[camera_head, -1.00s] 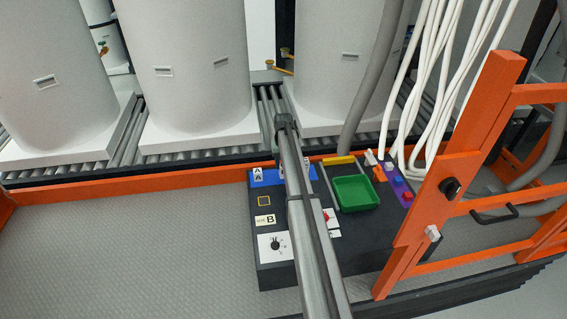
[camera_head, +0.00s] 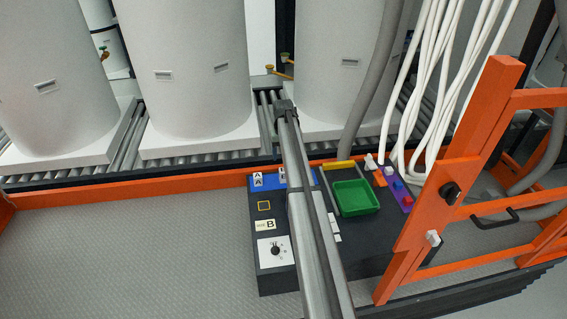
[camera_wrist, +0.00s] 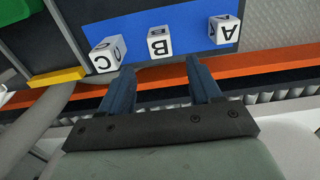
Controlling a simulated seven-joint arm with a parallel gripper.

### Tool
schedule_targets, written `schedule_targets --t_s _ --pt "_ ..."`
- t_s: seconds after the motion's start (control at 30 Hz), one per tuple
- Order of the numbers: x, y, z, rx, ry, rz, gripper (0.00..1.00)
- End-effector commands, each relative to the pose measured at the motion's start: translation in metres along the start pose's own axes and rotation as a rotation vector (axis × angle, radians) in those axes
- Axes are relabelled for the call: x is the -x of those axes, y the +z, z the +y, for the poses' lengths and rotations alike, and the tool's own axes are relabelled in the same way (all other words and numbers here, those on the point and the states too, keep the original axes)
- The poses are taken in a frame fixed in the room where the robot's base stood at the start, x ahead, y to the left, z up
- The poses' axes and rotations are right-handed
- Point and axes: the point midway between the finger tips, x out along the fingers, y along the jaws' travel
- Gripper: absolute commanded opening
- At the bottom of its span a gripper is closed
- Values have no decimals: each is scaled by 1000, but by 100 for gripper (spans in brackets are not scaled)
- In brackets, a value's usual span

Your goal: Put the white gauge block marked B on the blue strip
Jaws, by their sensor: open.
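The white gauge block marked B (camera_wrist: 160,41) sits on the blue strip (camera_wrist: 190,33) in the wrist view, between the blocks marked C (camera_wrist: 107,54) and A (camera_wrist: 224,31). Its letter appears upside down there. My gripper (camera_wrist: 160,66) is open and empty, its two dark blue fingers apart and pointing toward block B, which lies just beyond the fingertips, in line with the gap. In the head view my arm crosses the panel and hides part of the blue strip (camera_head: 267,183); block A (camera_head: 257,181) shows at its left end. My fingers cannot be made out there.
A green tray (camera_head: 356,197) and a yellow bar (camera_head: 339,165) lie right of my arm. A plate lettered B (camera_head: 265,225) and a dial (camera_head: 275,250) are on the dark panel. An orange frame (camera_head: 440,190) stands at the right; white hoses hang behind.

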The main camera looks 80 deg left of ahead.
Motion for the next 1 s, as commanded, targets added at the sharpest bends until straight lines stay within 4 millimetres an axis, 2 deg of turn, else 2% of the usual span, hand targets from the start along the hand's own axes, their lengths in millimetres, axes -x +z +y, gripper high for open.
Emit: schedule_targets --t_s 0.13,0.33,1.0 --pt "24 0 0 0 0 2 63" --pt "42 0 0 0 0 0 63" --pt "47 0 0 0 0 0 63"
